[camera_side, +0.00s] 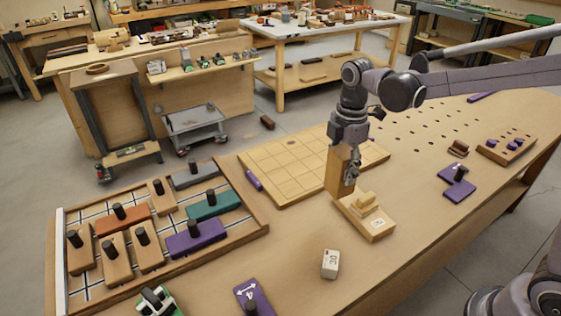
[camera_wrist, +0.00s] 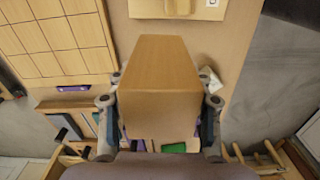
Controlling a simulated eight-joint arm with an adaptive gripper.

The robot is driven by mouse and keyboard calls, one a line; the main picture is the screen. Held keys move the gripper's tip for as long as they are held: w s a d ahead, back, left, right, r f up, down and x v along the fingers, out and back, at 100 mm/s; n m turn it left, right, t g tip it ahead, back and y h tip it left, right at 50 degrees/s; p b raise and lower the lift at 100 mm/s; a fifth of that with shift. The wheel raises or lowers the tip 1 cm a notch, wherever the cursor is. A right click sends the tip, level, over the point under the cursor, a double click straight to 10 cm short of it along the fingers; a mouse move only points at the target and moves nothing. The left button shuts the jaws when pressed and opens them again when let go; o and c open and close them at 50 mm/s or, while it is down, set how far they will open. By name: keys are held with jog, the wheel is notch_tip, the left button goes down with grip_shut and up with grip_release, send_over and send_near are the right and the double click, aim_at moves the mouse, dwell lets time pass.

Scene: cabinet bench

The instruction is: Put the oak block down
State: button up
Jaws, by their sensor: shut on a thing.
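The oak block (camera_side: 340,172) is a tall, plain tan block, held upright in my gripper (camera_side: 350,168). In the wrist view the oak block (camera_wrist: 163,80) fills the middle, with one finger of my gripper (camera_wrist: 159,103) on each side of it. The jaws are shut on it. In the side view its lower end is by the rear end of a small light-wood board (camera_side: 377,231) with a stepped piece (camera_side: 365,203) on it. I cannot tell whether the block touches the board or the bench.
A gridded wooden board (camera_side: 285,165) lies behind the gripper. A framed tray (camera_side: 262,232) of knobbed blocks is at left. A white numbered block (camera_side: 331,264) stands in front. Purple pieces (camera_side: 458,190) and a pegged board (camera_side: 506,147) lie right. Bare bench (camera_side: 420,205) lies between.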

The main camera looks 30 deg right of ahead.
jog(key=s+d+m, duration=0.2)
jog(key=s+d, duration=0.1)
jog(key=d, duration=0.9)
jog(key=s+d+m, duration=0.6)
jog(key=s+d, duration=1.3)
jog(key=s, duration=0.2)
jog(key=shift+w+a+f, duration=0.65)
jog(key=shift+w+f, duration=1.05)
jog(key=shift+w, duration=0.05)
jog(key=shift+w+a+f, duration=0.6)
jog(key=shift+w+f, duration=1.15)
jog(key=shift+w+a+f, duration=0.65)
jog(key=shift+w+f, duration=1.05)
jog(key=shift+w, duration=0.05)
jog(key=shift+f, duration=0.15)
jog(key=o, duration=1.3)
jog(key=shift+o, duration=0.2)
